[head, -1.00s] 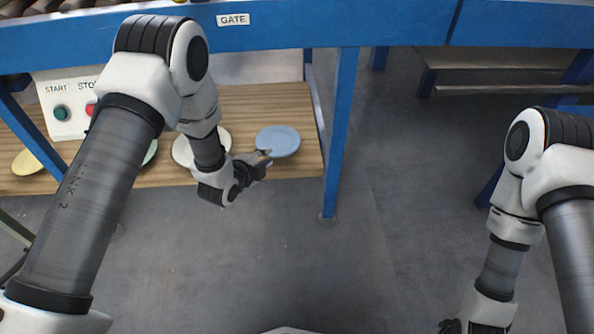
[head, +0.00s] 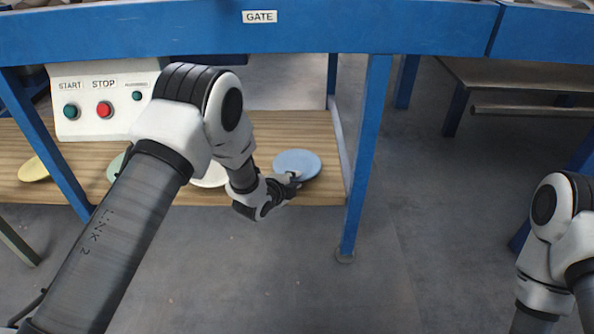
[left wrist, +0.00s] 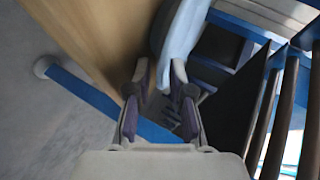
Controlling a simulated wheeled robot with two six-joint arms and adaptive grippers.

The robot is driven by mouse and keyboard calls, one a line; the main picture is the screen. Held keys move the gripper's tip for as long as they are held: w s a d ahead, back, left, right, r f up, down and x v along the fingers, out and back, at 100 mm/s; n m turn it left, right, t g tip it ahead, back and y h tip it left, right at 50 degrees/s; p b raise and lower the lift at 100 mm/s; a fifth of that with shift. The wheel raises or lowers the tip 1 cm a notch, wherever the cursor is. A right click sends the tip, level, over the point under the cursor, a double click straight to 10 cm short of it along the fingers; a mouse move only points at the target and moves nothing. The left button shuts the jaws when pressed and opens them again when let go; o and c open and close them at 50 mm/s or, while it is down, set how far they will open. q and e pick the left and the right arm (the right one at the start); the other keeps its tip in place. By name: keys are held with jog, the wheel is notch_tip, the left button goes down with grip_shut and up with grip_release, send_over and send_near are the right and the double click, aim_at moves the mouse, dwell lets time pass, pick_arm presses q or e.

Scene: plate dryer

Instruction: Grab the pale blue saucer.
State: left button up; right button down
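The pale blue saucer (head: 298,163) lies on the wooden shelf near its right end in the head view. My left gripper (head: 291,180) is at the saucer's near left rim. In the left wrist view the saucer (left wrist: 181,32) shows edge-on beyond the fingers, and its rim reaches the fingertips. The left fingers (left wrist: 159,80) stand apart with a gap between them. I cannot tell whether either finger touches the rim. My right gripper is outside the frames; only part of the right arm shows at the right edge.
On the shelf (head: 100,155), a white plate (head: 213,176), a green one (head: 116,166) and a yellow one (head: 33,170) lie left of the saucer. A blue leg (head: 366,150) stands just right of it, and a blue beam (head: 150,32) runs above. A START/STOP box (head: 105,110) stands behind.

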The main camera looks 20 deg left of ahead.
pick_arm(q)
grip_shut()
